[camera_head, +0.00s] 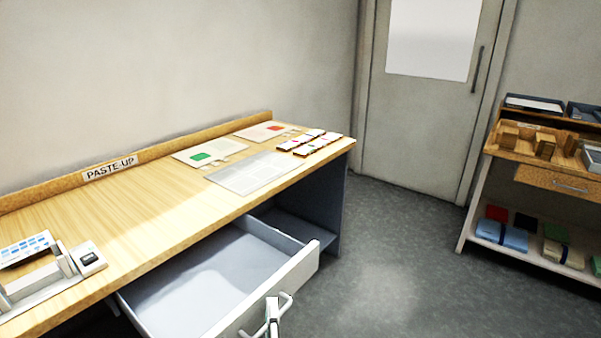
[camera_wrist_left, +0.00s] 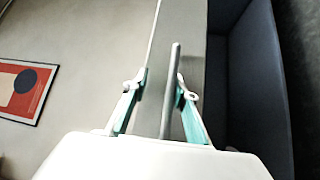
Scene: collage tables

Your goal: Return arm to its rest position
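My left gripper (camera_head: 272,314) is at the handle (camera_head: 284,300) of the open drawer under the paste-up table. In the left wrist view its two teal-edged fingers (camera_wrist_left: 160,84) stand apart, with the grey handle bar (camera_wrist_left: 171,90) between them. Gaps show on both sides of the bar, so the gripper is open and not closed on it. The drawer (camera_head: 305,268) is pulled well out and its visible inside is empty. My right gripper is in neither view.
The paste-up table (camera_head: 130,215) carries sheets (camera_head: 210,150), small tiles (camera_head: 310,143) and a white device (camera_head: 50,280) at the left. A shelf unit (camera_head: 560,165) with wooden blocks stands at the right. The floor (camera_head: 400,260) between is clear. A door (camera_head: 425,110) is behind.

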